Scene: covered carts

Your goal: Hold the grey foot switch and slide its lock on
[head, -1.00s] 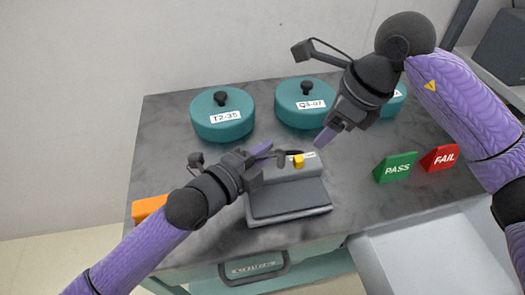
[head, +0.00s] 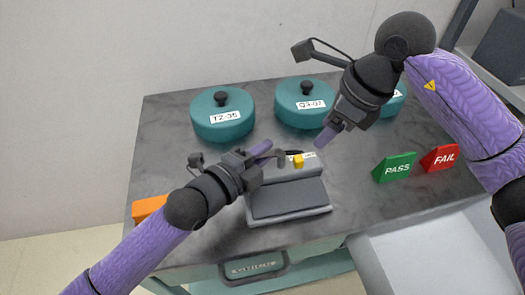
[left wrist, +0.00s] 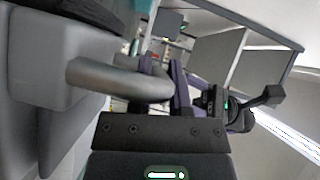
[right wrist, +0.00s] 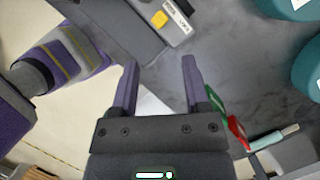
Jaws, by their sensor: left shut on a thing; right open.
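The grey foot switch (head: 290,200) sits on the cart top, its dark flat pedal facing the front. A yellow lock slider (head: 298,160) is on its rear housing beside a white label; the slider also shows at the top of the right wrist view (right wrist: 160,19). My left gripper (head: 272,156) is at the housing's left end. In the left wrist view its fingers (left wrist: 163,80) are shut on a rounded grey bar (left wrist: 110,77) of the foot switch. My right gripper (head: 325,138) is open and empty, above and behind the slider, apart from it.
Teal lidded pots (head: 222,118) stand along the back, one partly behind my right arm. A green PASS block (head: 395,168) and a red FAIL block (head: 440,158) stand at the right. An orange block (head: 147,208) is at the left edge, partly behind my left arm.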

